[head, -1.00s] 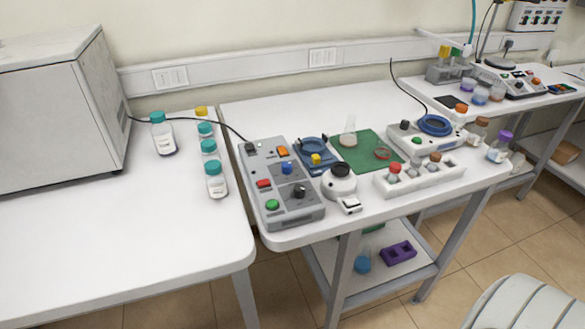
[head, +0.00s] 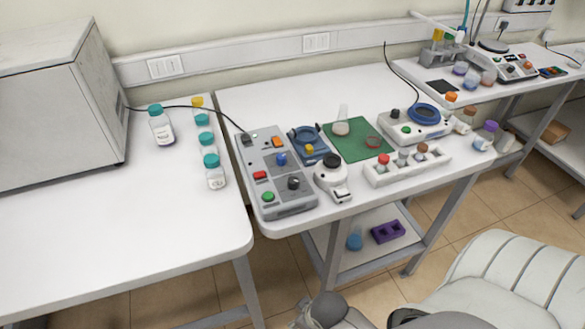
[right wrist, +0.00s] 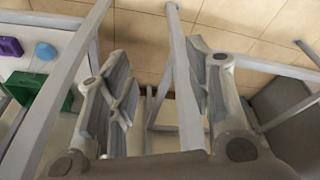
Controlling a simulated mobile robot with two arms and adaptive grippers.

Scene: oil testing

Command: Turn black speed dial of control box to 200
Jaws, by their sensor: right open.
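The grey control box (head: 299,205) lies at the front left corner of the middle table in the head view. Its black dial (head: 293,182) sits on the right side of its top panel, below a blue knob (head: 281,159). The dial's setting is too small to read. My right gripper (right wrist: 157,58) is open and empty in the right wrist view, with table legs and tiled floor beyond it. The control box is not in that wrist view. Grey parts of my arm show at the bottom of the head view, well below the box. My left gripper is not in view.
A white device with a black top (head: 331,171) stands close to the right of the box. A blue device (head: 308,144) and green mat (head: 357,138) lie behind. Teal-capped bottles (head: 214,171) stand on the left table. The tables have a gap between them.

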